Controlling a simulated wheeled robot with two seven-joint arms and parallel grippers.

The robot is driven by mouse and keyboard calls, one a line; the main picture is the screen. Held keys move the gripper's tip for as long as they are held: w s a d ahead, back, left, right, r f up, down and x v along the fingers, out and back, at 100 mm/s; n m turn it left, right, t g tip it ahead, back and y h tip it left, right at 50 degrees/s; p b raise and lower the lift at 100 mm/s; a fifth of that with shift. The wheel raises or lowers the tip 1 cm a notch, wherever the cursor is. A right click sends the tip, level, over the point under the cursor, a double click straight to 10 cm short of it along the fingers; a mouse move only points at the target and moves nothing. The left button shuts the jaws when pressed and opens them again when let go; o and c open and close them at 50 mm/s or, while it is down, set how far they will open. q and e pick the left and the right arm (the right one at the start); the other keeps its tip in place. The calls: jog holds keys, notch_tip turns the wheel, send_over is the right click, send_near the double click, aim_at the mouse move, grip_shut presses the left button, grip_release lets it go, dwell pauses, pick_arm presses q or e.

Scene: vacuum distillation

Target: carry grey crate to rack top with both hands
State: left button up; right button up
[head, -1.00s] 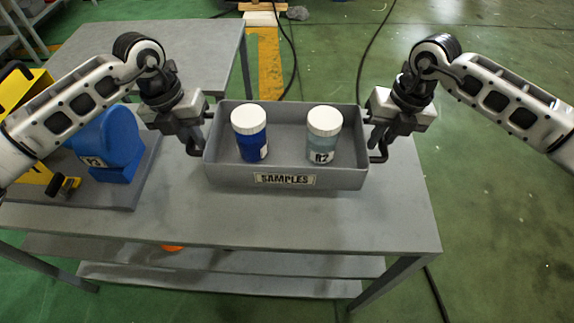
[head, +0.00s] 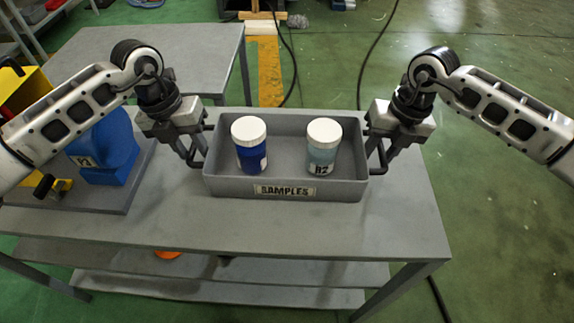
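The grey crate (head: 226,187) with a SAMPLES label stands on the grey table and looks level. It holds a blue jar (head: 250,158) with a white lid on the left and a pale teal jar (head: 321,160), marked R2, on the right. Both jars are upright. My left gripper (head: 194,160) is at the dark handle on the crate's left end. My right gripper (head: 381,160) is at the handle on the right end. The fingers and dark handles overlap, so I cannot tell whether either gripper is closed. The rack top cannot be made out for certain.
The grey table (head: 300,232) has lower shelves and bare room in front of the crate. A blue rounded device (head: 105,150) and yellow parts stand on a base plate at left. Another grey table (head: 150,45) is behind. Dark cables cross the green floor.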

pick_arm(q)
notch_tip(320, 180, up, 11)
jog(key=a, duration=0.2)
pick_arm(e)
notch_tip(320, 180, up, 12)
jog(key=d, duration=0.2)
pick_arm(q)
jog(key=shift+f, duration=0.15)
pick_arm(e)
jog(key=shift+s+d+f, duration=0.1)
jog(key=shift+f, duration=0.05)
dwell(0.4)
